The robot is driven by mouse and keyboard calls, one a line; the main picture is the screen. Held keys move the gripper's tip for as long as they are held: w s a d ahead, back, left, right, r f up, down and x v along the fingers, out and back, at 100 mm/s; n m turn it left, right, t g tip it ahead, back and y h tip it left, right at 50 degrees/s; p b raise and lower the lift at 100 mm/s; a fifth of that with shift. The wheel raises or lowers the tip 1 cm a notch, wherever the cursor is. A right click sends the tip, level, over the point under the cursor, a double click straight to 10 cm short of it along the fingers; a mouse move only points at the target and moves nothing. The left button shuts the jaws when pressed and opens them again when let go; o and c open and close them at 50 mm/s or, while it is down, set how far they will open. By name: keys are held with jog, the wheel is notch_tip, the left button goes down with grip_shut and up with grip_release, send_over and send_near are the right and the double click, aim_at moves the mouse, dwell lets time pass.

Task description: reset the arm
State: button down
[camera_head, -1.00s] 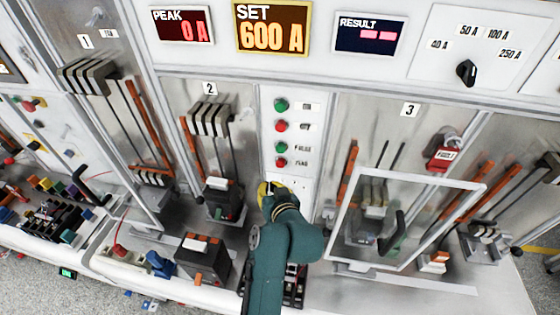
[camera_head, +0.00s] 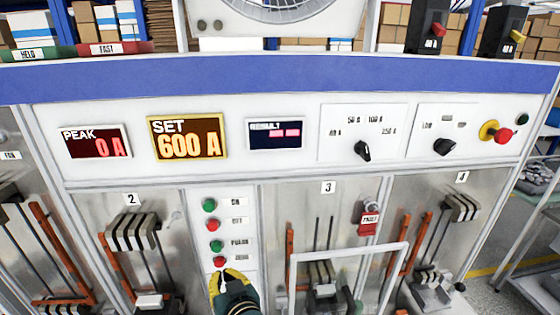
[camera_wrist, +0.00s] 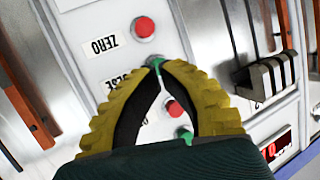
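My gripper (camera_head: 229,275) shows at the bottom of the head view, in front of the lower end of the button strip (camera_head: 238,215). The red zero button (camera_wrist: 145,27) is just beyond the tips. The red off button (camera_wrist: 174,108) and the green on button (camera_wrist: 185,133) show between and beside the fingers.
The peak display (camera_head: 95,143) reads 0 A and the set display (camera_head: 187,139) 600 A. A clear framed guard (camera_head: 350,254) stands right of my gripper before bay 3. A red lock tag (camera_head: 369,222) hangs there. Bay 2 breaker (camera_head: 135,232) is at left.

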jog(key=s+d+r+m+t+h+p, duration=0.1)
jog(key=s+d+r+t+h, duration=0.15)
jog(key=d+r, duration=0.55)
jog(key=s+d+r+m+t+h+p, duration=0.1)
jog(key=s+d+r+t+p, duration=0.2)
jog(key=r, duration=0.8)
jog(key=s+d+r+m+t+h, duration=0.3)
jog(key=s+d+r+t+h, duration=0.1)
jog(key=s+d+r, duration=0.7)
notch_tip(320, 180, up, 3)
jog(key=shift+s+r+m+t+h, duration=0.2)
jog(key=shift+s+m+t+h, duration=0.3)
jog(key=shift+s, duration=0.7)
